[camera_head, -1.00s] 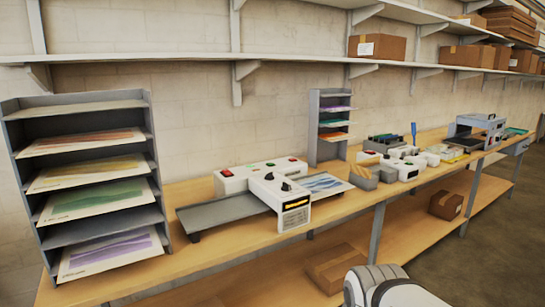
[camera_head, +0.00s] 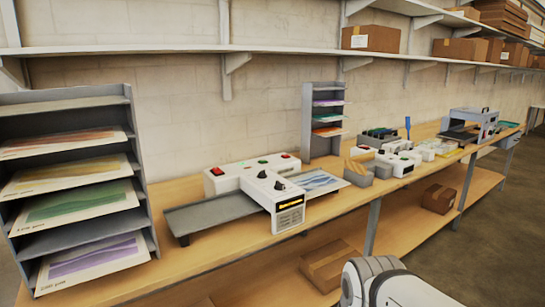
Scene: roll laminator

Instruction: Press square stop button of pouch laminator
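The pouch laminator (camera_head: 240,182) is a white machine on the wooden bench, with a grey tray (camera_head: 212,214) on its left and a printed sheet (camera_head: 315,181) on its right. Its top carries a red button (camera_head: 217,171) at the left end, a green button (camera_head: 262,161) and another red one (camera_head: 286,156) at the right end. Black knobs (camera_head: 279,185) sit on the front block, above a lit yellow display (camera_head: 290,204). The buttons are too small to tell which is the square stop button. My gripper is not in view; a white arm part shows at bottom right.
A grey rack (camera_head: 68,98) with printed sheets stands at the left, and a smaller rack (camera_head: 308,120) behind the laminator. Small machines and bins (camera_head: 382,169) stand farther right. Cardboard boxes (camera_head: 371,38) sit on the wall shelf. The bench front edge before the laminator is clear.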

